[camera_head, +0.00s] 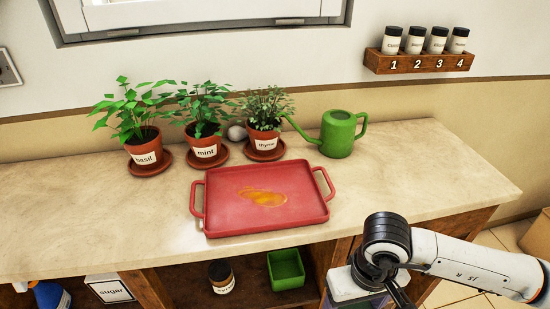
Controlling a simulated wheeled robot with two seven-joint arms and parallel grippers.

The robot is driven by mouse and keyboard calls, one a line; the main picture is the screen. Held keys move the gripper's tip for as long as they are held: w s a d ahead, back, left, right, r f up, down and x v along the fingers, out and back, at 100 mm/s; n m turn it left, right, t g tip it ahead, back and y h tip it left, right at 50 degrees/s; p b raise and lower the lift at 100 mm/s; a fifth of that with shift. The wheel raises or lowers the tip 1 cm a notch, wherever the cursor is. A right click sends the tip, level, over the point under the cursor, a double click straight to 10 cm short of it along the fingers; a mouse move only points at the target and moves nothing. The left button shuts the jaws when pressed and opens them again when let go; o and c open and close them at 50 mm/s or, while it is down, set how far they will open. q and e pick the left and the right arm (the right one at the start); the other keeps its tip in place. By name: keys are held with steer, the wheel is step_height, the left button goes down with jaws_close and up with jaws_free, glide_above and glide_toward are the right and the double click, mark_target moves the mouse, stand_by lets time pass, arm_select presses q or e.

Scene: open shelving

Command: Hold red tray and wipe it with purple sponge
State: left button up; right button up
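The red tray (225,211) lies flat on the countertop, a handle at each short end. An orange-yellow smear (262,197) is on its middle. My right gripper (382,283) is at the lower right, below the counter's front edge and apart from the tray. A greyish-purple block (347,286), possibly the purple sponge, shows beside and partly behind this gripper. The fingers are largely hidden, so I cannot tell whether they grip it. My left gripper is not in view.
Potted basil (144,147), mint (203,146) and thyme (264,140) stand behind the tray, with a green watering can (339,135) to their right. The counter (440,170) is clear right of the tray. A green container (286,270) and jar (221,278) sit on the shelf below.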

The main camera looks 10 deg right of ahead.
steer(key=shift+w+a+r, duration=0.2)
steer(key=shift+w+r, duration=0.05)
steer(key=shift+r, duration=0.15)
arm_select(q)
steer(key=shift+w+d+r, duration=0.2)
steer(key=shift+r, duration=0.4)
arm_select(e)
steer(key=shift+s+d, duration=0.1)
steer(key=shift+d, duration=0.1)
